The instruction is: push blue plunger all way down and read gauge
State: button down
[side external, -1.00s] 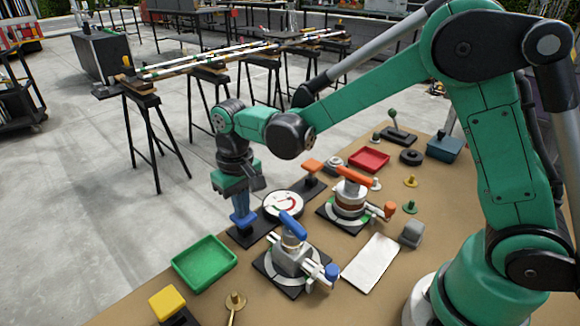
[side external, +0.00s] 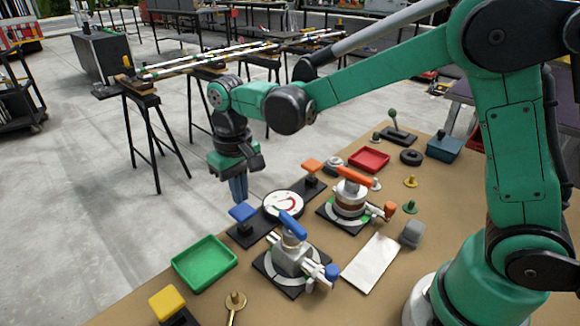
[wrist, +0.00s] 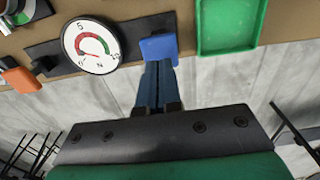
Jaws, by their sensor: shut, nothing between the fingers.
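The blue plunger (side external: 242,213) stands up on the left end of a black base, its flat blue cap raised above the base. It also shows in the wrist view (wrist: 158,47), just beyond my fingertips. The round white gauge (side external: 284,204) sits on the same base, right of the plunger; in the wrist view its dial (wrist: 91,45) has red and green arcs, but the needle's reading is too small to tell surely.
An orange plunger (side external: 313,166) stands at the base's far end. A green tray (side external: 204,263) lies front left. Clamps with a blue handle (side external: 292,226) and an orange handle (side external: 354,177) stand nearby. A yellow-topped block (side external: 167,302) is at the front.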

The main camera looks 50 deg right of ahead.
aim_at(243, 210)
jog(key=shift+r, duration=2.45)
jog(key=shift+r, duration=0.1)
jog(key=s+d+t, duration=0.7)
jog(key=s, duration=0.3)
jog(key=shift+d, duration=0.35)
jog(key=shift+r, duration=0.1)
